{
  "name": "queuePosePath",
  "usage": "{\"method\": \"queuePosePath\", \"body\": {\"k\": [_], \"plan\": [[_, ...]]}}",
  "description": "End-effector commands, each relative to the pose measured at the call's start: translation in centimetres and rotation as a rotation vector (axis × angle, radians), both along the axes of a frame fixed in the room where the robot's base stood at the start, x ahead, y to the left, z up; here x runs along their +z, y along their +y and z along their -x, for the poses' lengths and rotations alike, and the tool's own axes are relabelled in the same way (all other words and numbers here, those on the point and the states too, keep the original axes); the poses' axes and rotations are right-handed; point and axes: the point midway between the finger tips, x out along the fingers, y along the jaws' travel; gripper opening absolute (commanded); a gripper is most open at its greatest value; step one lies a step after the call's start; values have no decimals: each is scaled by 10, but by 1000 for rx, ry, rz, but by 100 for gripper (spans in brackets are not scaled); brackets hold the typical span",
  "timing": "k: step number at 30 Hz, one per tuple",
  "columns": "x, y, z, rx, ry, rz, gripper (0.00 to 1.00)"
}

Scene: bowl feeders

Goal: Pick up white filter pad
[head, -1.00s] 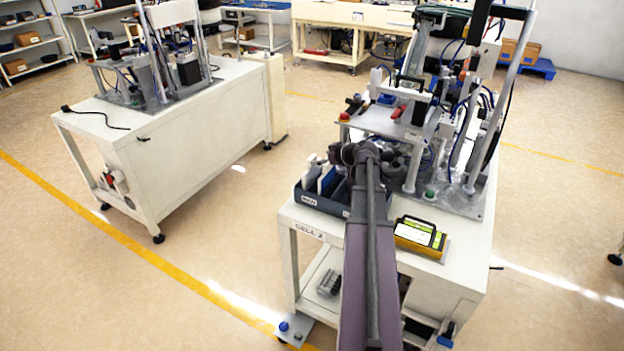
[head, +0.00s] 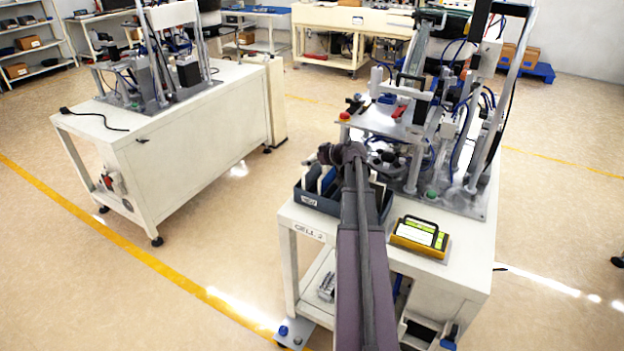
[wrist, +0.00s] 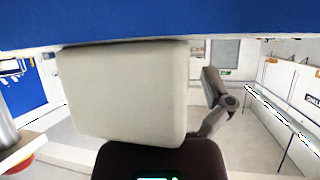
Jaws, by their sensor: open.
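A white pad (wrist: 125,92), which looks like the filter pad, fills the middle of the wrist view, close to the camera. A wide blue panel (wrist: 160,22) runs across the top just above it. One dark finger (wrist: 212,88) of my gripper shows beside the pad's right edge, with a gap between. The other finger is not seen, probably hidden by the pad. In the head view my gripper (head: 330,155) is over the dark bin and looks small and partly hidden by my arm. White and blue pads (head: 318,178) stand in the bin.
The dark bin (head: 318,202) sits at the front left corner of the white bench (head: 460,280). A yellow device (head: 420,236) lies to its right. A metal machine (head: 440,170) stands close behind. Another bench (head: 190,140) stands left across open floor.

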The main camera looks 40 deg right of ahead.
Motion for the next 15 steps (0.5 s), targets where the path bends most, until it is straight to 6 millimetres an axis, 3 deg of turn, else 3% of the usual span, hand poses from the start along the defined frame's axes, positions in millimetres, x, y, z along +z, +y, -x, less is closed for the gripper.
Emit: {"method": "queuePosePath", "body": {"k": [11,15], "plan": [[0,0,0,0,0,0,100],[0,0,0,0,0,0,61]]}}
